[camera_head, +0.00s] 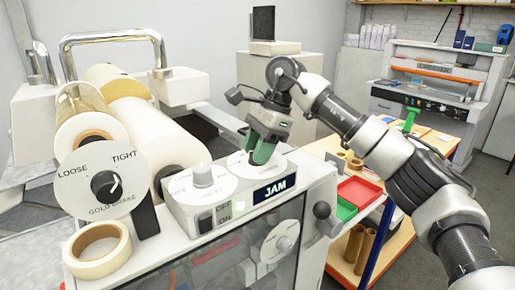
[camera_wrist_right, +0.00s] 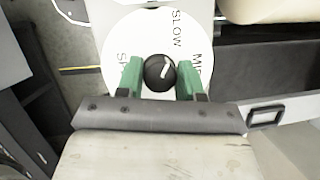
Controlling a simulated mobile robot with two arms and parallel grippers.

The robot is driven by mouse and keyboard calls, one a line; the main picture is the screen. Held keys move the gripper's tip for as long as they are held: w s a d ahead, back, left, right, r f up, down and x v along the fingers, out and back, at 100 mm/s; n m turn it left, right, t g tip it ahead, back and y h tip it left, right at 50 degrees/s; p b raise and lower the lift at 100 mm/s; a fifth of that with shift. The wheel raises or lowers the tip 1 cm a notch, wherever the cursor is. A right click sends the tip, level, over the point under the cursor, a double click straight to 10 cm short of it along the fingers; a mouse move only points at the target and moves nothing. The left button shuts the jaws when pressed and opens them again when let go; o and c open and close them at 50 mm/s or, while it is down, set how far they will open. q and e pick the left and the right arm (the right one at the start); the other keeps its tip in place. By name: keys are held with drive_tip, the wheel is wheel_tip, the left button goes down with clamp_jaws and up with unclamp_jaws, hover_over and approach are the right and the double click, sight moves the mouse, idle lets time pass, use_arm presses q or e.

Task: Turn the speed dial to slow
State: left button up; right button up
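The speed dial is a white disc (camera_head: 272,168) on top of the machine, behind the JAM display. In the right wrist view it has a round black knob (camera_wrist_right: 159,73) with a short white mark slanting up and right. "SLOW" is printed at its upper right; other lettering is partly cut off or covered. My right gripper (camera_head: 262,155) points down over the dial. Its green fingers (camera_wrist_right: 160,78) stand on either side of the knob and appear to touch it. My left gripper is not in view.
The gold brake dial (camera_head: 105,186) and heat dial (camera_head: 203,183) are to the left. Film rolls (camera_head: 150,135) lie behind. Red (camera_head: 360,192) and green trays stand on the right.

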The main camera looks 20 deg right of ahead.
drive_tip(key=o, duration=0.4)
drive_tip(key=b+v, duration=0.1)
drive_tip(key=v, duration=1)
drive_tip(key=shift+b, duration=0.4)
